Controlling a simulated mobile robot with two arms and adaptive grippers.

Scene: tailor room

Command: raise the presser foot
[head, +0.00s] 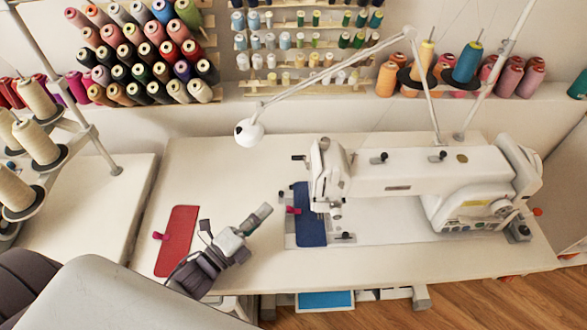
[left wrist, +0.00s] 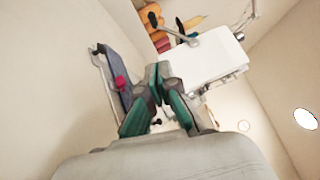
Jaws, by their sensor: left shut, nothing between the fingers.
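The white sewing machine (head: 400,180) stands on the right half of the pale table. Its needle end (head: 328,175) is over a blue fabric piece (head: 311,228) with a pink clip (head: 292,210). The presser foot itself is too small to make out. My left gripper (head: 262,212) is shut and empty, above the table to the left of the blue fabric and apart from the machine. In the left wrist view its teal-padded fingers (left wrist: 160,72) meet at the tips, with the machine (left wrist: 207,60) beyond and the blue fabric (left wrist: 117,70) to the left. My right gripper is not in view.
A red fabric piece (head: 178,241) lies on the table (head: 215,165) left of my gripper. A white lamp (head: 250,131) hangs over the table's back. Thread cones (head: 33,140) stand at the left and spool racks line the wall. The table's back left is clear.

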